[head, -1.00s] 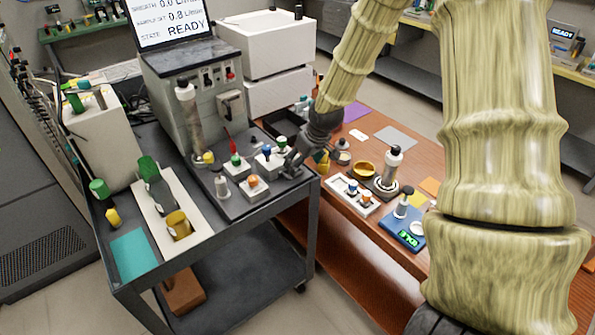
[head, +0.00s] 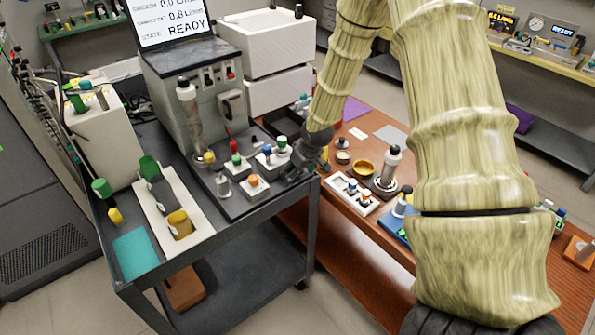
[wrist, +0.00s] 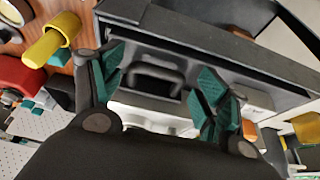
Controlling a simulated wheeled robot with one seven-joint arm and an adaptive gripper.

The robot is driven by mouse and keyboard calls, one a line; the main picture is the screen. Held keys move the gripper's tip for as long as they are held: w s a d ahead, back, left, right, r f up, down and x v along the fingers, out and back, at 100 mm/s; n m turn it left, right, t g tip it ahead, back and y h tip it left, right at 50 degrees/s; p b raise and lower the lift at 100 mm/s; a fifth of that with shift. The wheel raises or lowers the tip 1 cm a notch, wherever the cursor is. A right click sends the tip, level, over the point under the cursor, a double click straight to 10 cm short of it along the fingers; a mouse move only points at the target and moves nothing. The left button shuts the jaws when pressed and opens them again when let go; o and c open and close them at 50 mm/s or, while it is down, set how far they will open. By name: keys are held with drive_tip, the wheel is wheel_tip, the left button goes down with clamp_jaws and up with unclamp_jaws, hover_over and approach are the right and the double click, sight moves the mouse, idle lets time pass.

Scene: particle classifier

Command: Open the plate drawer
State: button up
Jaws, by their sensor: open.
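In the wrist view, a dark drawer front with a bar-shaped handle (wrist: 155,74), which looks like the plate drawer, lies between the teal-padded fingers of my gripper (wrist: 162,68). The fingers are spread to either side of the handle, and I see no contact. In the head view my gripper (head: 300,160) is low over the right end of the dark instrument base on the cart. The drawer itself is hidden there by my gripper and arm. Whether it is fully shut cannot be told.
The grey classifier (head: 195,95) with a READY screen stands on the cart (head: 270,250). Small capped bottles and blocks crowd its base beside my gripper. A wooden table (head: 350,270) right of the cart holds a yellow bowl (head: 364,168), a white rack (head: 350,194) and a bottle.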

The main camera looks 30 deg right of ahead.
drive_tip(key=shift+s, duration=0.2)
clamp_jaws()
idle(0.3)
